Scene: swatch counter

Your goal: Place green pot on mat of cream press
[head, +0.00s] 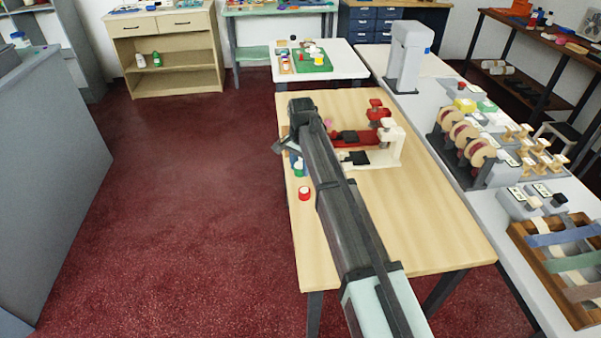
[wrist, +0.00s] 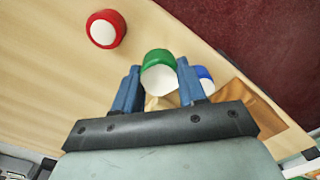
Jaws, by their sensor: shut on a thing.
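The green pot (wrist: 158,58), with a white face, is between the blue fingers of my gripper (wrist: 157,88) in the wrist view. The fingers are shut on it. Whether it touches the table cannot be told. In the head view my gripper is mostly hidden by my arm, above the table's left edge. The cream press (head: 391,148) stands to the right of my arm, with a dark mat (head: 356,158) on its base, partly hidden by my arm.
A red press (head: 380,113) stands just behind the cream one. A red pot (wrist: 105,29) stands apart from the green pot; a blue pot (wrist: 205,79) is close beside the right finger. The front of the wooden table (head: 420,225) is clear.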

